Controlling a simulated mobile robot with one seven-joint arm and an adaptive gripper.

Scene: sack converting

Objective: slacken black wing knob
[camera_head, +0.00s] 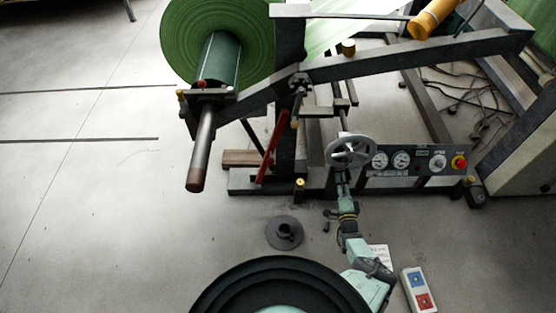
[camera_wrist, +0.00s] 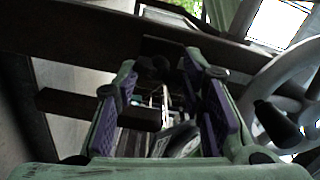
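My gripper (camera_wrist: 162,68) is open in the wrist view, its two purple-padded fingers apart. A dark, unclear shape lies between and beyond the fingertips; I cannot tell whether it is the black wing knob or whether the fingers touch it. In the head view my gripper (camera_head: 343,178) is small, just below the grey handwheel (camera_head: 350,151). A dark lobed knob (camera_head: 300,80) shows on the machine's upright in the head view, but I cannot tell whether it is the wing knob.
The handwheel's spokes and black handle (camera_wrist: 276,125) are close at the right of my fingers. A dark beam (camera_wrist: 80,35) crosses above. The gauge panel (camera_head: 415,161) with a red stop button stands right of the wheel. A green roll (camera_head: 185,40) hangs upper left. The left floor is clear.

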